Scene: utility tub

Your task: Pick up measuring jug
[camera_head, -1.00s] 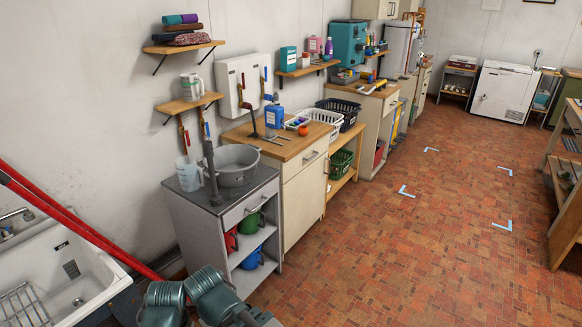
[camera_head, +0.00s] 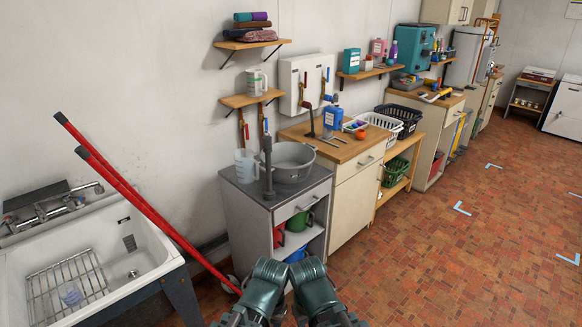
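A clear, pale measuring jug (camera_head: 246,166) stands upright on the dark top of the grey cabinet, at its left back corner. It is left of a large grey pot (camera_head: 291,172), with a dark upright tap or post between them. Two teal links of my arms show at the bottom middle, in front of the cabinet and well apart from the jug. My grippers are not visible in this view.
A white sink (camera_head: 160,262) with a wire rack (camera_head: 66,285) is at the lower left. Two red poles (camera_head: 150,205) slant between sink and cabinet. A shelf above the jug holds a white container (camera_head: 256,80).

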